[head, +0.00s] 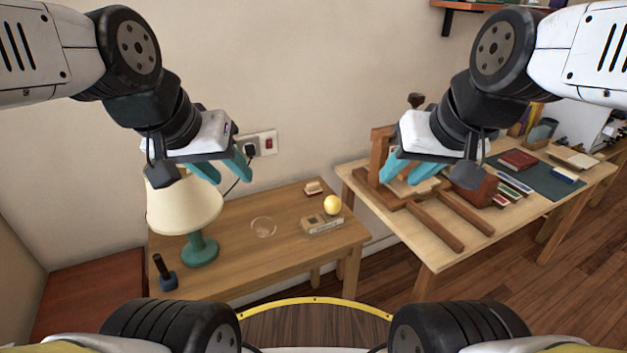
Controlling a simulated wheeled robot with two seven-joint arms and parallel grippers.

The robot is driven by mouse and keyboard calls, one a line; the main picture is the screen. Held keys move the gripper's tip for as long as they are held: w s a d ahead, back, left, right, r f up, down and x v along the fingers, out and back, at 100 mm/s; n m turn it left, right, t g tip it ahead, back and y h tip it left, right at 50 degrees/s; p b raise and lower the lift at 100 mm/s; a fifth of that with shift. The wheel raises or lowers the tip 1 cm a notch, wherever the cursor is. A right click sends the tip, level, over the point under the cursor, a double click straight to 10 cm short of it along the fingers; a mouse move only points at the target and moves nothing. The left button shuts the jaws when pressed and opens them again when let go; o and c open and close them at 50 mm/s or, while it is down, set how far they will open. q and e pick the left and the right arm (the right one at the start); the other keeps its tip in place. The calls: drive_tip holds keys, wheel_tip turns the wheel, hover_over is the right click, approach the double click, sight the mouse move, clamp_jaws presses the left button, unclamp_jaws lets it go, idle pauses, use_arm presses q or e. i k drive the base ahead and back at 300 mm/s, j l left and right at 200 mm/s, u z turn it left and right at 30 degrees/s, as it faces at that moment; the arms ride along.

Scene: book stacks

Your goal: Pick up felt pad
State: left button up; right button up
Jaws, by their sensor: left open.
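I cannot make out for certain which thing is the felt pad. A small tan block with a darker base (314,187) lies near the back of the left wooden table (270,270). A flat dark green mat (545,180) lies on the right table. My right gripper (410,172) hangs in front of the wooden frame on the right table. Its teal fingers look apart, and it seems to hold nothing.
A lamp (184,208), a clear dish (263,227), a yellow ball (332,205), a box-like item (321,225) and a dark-handled tool (165,275) stand on the left table. A wooden frame (440,222) and books (518,160) occupy the right table (500,235). A gap separates the tables.

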sight(312, 189)
drive_tip(key=i+l+u, duration=0.1)
drive_tip(key=i+l, duration=0.7)
drive_tip(key=i, duration=0.15)
